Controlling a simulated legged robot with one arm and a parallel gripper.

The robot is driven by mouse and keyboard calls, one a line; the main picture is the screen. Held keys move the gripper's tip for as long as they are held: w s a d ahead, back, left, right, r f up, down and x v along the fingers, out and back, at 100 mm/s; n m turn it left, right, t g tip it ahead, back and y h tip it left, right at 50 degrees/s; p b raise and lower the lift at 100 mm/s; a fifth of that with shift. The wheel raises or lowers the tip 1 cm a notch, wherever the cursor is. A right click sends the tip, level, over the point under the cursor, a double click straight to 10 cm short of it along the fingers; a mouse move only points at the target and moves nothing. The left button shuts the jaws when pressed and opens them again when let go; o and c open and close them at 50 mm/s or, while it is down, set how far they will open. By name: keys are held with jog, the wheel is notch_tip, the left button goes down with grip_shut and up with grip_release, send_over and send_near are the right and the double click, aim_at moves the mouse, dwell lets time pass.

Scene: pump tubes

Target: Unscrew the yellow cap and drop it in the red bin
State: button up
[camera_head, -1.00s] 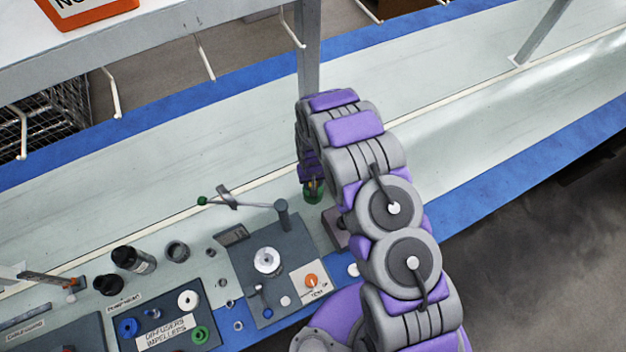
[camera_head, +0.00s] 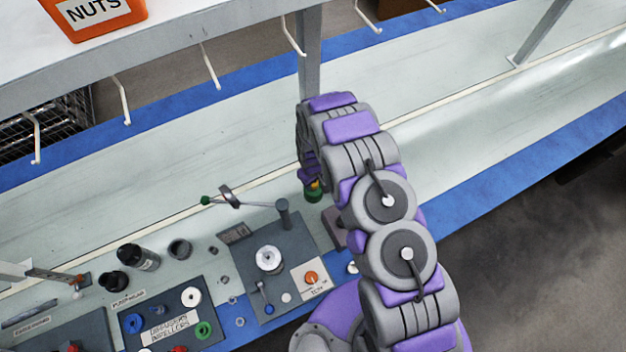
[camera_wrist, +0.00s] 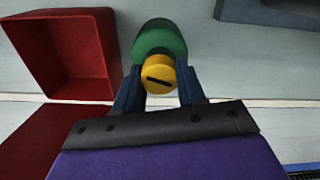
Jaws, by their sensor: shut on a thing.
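The yellow cap (camera_wrist: 158,78) has a dark slot across its face and sits between my fingertips in the wrist view. My gripper (camera_wrist: 158,88) is shut on it, one dark finger on each side. A green round part (camera_wrist: 160,40) lies directly behind the cap and touches it or nearly so; whether the two are still joined I cannot tell. In the head view the green part (camera_head: 314,195) shows below my wrist, with only a bit of yellow above it. The open red bin (camera_wrist: 72,60) stands to the left of my gripper in the wrist view, and it looks empty.
A dark fixture plate (camera_head: 285,240) with a lever lies left of my arm. Black cylinders (camera_head: 138,256) and a parts board (camera_head: 165,322) lie further left. An orange NUTS box (camera_head: 95,15) sits on the shelf above, with hooks below. The bench right of my arm is clear.

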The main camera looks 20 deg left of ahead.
jog(key=shift+w+a+r, duration=0.1)
jog(key=shift+n+p, duration=0.5)
jog(key=shift+n, duration=0.4)
jog(key=shift+n+p, duration=0.3)
jog(key=shift+n, duration=0.5)
jog(key=o, duration=0.9)
jog(key=shift+a, duration=0.1)
